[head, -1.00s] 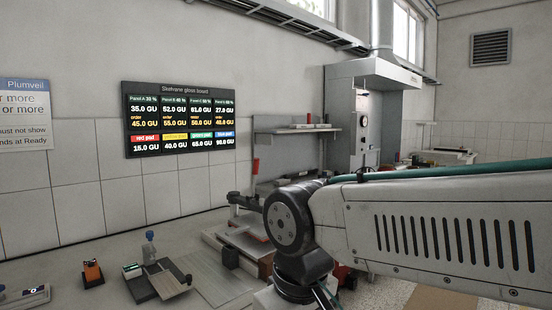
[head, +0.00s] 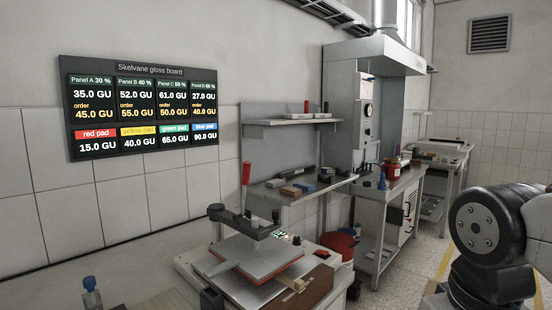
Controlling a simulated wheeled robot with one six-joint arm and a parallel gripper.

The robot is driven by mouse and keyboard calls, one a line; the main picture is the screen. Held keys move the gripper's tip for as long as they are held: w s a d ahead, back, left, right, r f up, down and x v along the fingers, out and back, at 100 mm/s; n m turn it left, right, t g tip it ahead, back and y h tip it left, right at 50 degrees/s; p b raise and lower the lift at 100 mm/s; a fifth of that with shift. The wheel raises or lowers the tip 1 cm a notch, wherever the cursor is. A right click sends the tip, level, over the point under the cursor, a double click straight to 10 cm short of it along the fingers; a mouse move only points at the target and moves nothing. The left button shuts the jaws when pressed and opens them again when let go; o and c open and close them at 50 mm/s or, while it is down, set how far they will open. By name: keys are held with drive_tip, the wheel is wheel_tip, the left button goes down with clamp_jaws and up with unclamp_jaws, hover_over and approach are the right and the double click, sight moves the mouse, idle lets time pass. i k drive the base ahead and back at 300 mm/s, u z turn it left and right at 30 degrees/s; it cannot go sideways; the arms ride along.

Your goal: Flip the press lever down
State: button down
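The press (head: 244,222) stands on the bench at lower middle in the head view. Its lever (head: 246,173) has a red grip and points up, nearly upright, above the dark press head. Below the head lies a flat grey plate (head: 252,257) with an orange-red edge, on the press's light base. My arm shows only in part at the right edge, well apart from the press. My gripper is outside the picture.
A gloss board (head: 145,108) hangs on the wall at left. Shelves (head: 290,186) with several coloured blocks stand behind the press. A blue-capped bottle (head: 90,291) is at lower left. A side table with a red container (head: 392,169) stands farther right, beside open floor.

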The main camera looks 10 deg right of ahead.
sight(246, 169)
drive_tip(key=u, duration=0.1)
drive_tip(key=i, duration=0.85)
drive_tip(key=u, duration=0.45)
